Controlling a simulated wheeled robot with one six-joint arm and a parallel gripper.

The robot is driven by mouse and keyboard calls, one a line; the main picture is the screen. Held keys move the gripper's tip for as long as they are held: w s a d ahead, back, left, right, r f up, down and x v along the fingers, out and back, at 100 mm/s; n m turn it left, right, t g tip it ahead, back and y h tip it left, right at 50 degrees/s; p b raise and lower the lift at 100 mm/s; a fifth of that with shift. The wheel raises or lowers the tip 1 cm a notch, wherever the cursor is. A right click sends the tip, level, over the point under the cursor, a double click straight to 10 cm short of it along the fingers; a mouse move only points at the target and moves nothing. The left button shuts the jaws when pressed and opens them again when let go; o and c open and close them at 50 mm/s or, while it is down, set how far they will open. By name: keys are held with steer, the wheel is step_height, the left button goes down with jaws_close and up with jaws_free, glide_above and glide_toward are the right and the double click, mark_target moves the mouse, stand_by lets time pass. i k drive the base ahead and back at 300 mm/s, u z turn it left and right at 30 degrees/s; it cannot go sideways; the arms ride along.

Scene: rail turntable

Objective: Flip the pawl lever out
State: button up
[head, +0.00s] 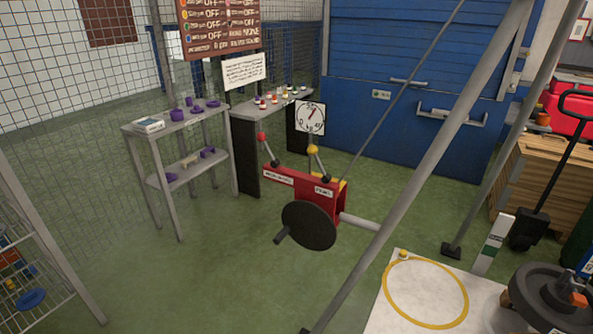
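A red winch housing (302,187) stands in the middle of the view, with a dark round disc (309,226) and a crank handle on its front. A lever with a yellow knob (312,149) rises from its right part, above a small white label (323,191) that seems to read PAWL. This lever leans slightly left at its top. A second lever with a red knob (262,136) rises from the left part, above another white label (278,175) too small to read surely. It also leans left. My gripper is not in view.
Sloping grey poles (428,139) cross the right side close to the winch. A round dial (310,118) is behind the levers. A grey shelf (178,125) stands left. A white board with a yellow ring (376,322) lies front right. Green floor is open at front left.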

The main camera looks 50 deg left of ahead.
mark_target(313, 149)
steer(key=z, duration=0.1)
steer(key=k, duration=0.1)
steer(key=u, duration=1.1)
steer(key=i, duration=0.3)
steer(key=u, duration=0.65)
